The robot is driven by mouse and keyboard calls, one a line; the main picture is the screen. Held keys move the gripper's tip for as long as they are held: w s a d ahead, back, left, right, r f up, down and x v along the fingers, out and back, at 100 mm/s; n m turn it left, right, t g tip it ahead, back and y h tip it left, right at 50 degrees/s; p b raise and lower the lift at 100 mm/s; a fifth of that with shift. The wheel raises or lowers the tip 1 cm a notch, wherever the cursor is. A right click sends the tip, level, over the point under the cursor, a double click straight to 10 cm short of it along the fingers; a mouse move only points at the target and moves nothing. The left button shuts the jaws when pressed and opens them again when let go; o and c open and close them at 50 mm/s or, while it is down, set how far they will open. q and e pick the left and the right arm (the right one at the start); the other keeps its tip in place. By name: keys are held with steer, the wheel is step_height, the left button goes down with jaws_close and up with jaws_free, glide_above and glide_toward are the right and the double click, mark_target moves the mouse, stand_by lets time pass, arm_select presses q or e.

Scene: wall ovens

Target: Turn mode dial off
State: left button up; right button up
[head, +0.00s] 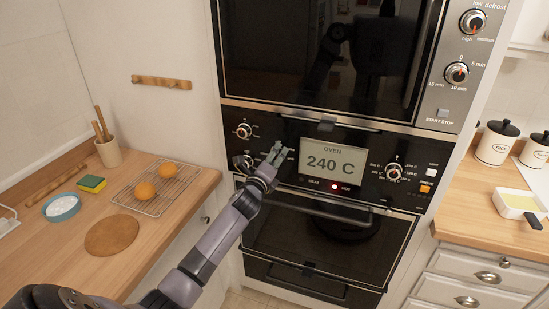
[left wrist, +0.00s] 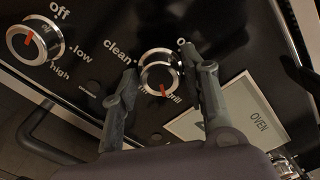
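The mode dial (left wrist: 160,72) is a round silver-rimmed knob on the black oven panel. In the left wrist view its red pointer is toward the "grill" label, with "clean" and "o" also printed around it. My left gripper (left wrist: 166,90) is open, with one grey finger on each side of this dial. I cannot tell whether either finger touches it. In the head view the left gripper (head: 276,154) is in front of the panel, left of the display. A second dial (left wrist: 33,41), marked off, low and high, sits to the left. My right gripper is not in view.
The oven display (head: 333,160) reads 240 C, with a red light below it. A temperature dial (head: 394,172) is further right. The oven door handle (head: 325,205) runs below the panel. The left counter holds a wire rack (head: 170,180) with two round orange items.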

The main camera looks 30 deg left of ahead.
arm_select(q)
steer(key=c, duration=0.7)
steer(key=shift+n, duration=0.3)
steer(key=n+p, duration=0.1)
steer(key=n, duration=2.2)
steer(key=shift+n+p, duration=0.3)
steer(key=shift+p, duration=0.05)
steer(key=o, duration=1.2)
